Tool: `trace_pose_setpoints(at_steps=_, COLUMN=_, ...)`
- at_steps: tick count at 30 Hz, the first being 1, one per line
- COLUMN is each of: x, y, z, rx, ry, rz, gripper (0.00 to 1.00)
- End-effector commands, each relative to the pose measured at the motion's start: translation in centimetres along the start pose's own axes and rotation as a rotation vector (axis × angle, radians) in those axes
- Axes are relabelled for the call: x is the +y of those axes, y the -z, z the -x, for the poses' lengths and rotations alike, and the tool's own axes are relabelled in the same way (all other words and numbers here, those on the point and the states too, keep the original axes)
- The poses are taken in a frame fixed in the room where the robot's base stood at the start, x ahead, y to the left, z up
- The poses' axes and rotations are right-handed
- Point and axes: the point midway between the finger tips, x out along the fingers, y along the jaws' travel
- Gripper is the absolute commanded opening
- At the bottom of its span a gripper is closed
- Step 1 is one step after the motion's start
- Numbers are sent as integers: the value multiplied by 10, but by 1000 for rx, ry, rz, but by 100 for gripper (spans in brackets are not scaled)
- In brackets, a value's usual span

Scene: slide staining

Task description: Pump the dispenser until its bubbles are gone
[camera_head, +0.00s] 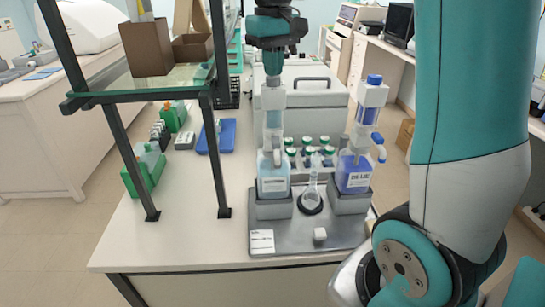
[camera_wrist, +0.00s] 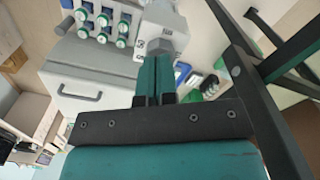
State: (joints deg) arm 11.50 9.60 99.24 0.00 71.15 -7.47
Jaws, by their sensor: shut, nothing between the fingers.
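A dispenser with a white pump head (camera_head: 273,97) stands on a bottle of pale blue liquid (camera_head: 273,184) at the left of a grey station (camera_head: 290,235). A second dispenser with a blue cap (camera_head: 362,115) stands on a bottle of purple liquid (camera_head: 354,172) at the right. My gripper (camera_head: 273,73) points down with its teal fingers shut, right at the top of the left dispenser. Whether they touch it I cannot tell. In the wrist view the fingertips (camera_wrist: 157,62) lie over the pale dispenser head (camera_wrist: 163,28). I cannot make out bubbles in either dispenser.
A small flask (camera_head: 311,190) stands between the bottles. Several green-capped bottles (camera_head: 308,153) stand behind them. A glass shelf on dark posts (camera_head: 215,150) rises close at the left. The bench front left (camera_head: 170,240) is clear.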

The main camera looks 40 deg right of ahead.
Motion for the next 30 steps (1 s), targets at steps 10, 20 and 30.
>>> trace_pose_setpoints(at_steps=10, x=0, y=0, z=-14, rx=-2, ry=0, rz=0, gripper=0)
trace_pose_setpoints(at_steps=20, x=0, y=0, z=-26, rx=-3, ry=0, rz=0, gripper=0)
trace_pose_setpoints(at_steps=30, x=0, y=0, z=-38, rx=-4, ry=0, rz=0, gripper=0)
